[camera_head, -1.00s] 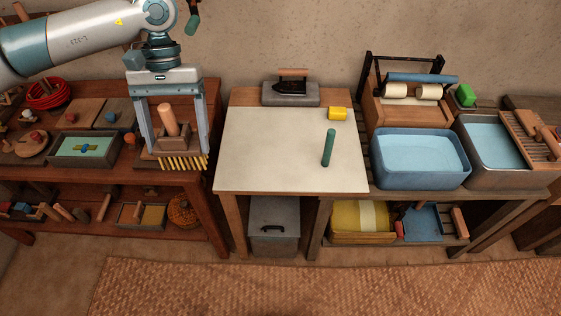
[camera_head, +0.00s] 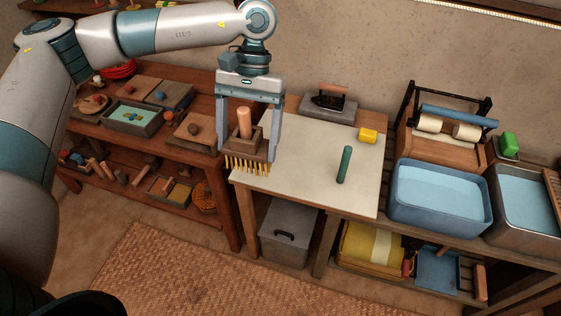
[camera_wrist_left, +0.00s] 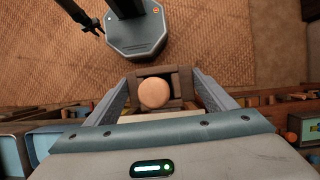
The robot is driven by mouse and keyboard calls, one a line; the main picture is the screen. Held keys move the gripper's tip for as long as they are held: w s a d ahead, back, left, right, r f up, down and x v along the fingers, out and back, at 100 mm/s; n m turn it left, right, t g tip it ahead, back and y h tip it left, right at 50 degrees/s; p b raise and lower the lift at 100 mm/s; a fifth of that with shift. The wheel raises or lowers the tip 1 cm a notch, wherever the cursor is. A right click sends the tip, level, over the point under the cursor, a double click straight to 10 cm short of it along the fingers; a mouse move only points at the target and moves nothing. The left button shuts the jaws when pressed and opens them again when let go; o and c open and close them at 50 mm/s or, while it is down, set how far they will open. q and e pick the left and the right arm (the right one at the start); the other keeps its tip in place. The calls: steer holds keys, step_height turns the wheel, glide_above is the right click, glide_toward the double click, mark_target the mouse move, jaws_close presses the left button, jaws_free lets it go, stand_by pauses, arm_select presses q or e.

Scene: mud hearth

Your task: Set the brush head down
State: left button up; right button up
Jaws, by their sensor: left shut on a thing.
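The brush head (camera_head: 249,155) is a brown wooden block with yellow bristles pointing down and a light wooden peg (camera_head: 244,123) rising from its top. My left gripper (camera_head: 246,151) is shut on it, one finger on each side. In the head view it shows in front of the left edge of the white-topped table (camera_head: 310,165), bristles apparently clear of the top. In the left wrist view the round peg end (camera_wrist_left: 154,92) and part of the block show between the fingers (camera_wrist_left: 160,95). My right gripper is not in view.
A blue basin (camera_head: 440,196) stands to the right. A brown shelf with trays (camera_head: 134,119) stands left. The white top's front left is clear.

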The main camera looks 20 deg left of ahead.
arm_select(q)
steer(key=shift+a, duration=0.1)
steer(key=shift+w+f+n, duration=0.15)
steer(key=shift+f+n, duration=0.15)
steer(key=shift+f, duration=0.1)
steer(key=w+a+f+n+t+b, duration=0.1)
steer(key=w+f+n+t+b, duration=0.3)
steer(key=n, duration=1.3)
steer(key=w+a+f+n+t+b, duration=0.2)
steer(key=w+f+n+t+b, duration=0.3)
steer(key=w+f+n, duration=0.6)
steer(key=shift+w+a+f+n+b, duration=0.45)
steer(key=shift+f+n, duration=0.8)
steer(key=shift+n, duration=2.25)
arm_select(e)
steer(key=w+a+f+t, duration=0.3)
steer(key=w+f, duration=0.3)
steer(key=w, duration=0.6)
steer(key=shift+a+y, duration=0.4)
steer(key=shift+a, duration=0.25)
arm_select(q)
steer(key=shift+s+d, duration=0.15)
steer(key=shift+d, duration=0.05)
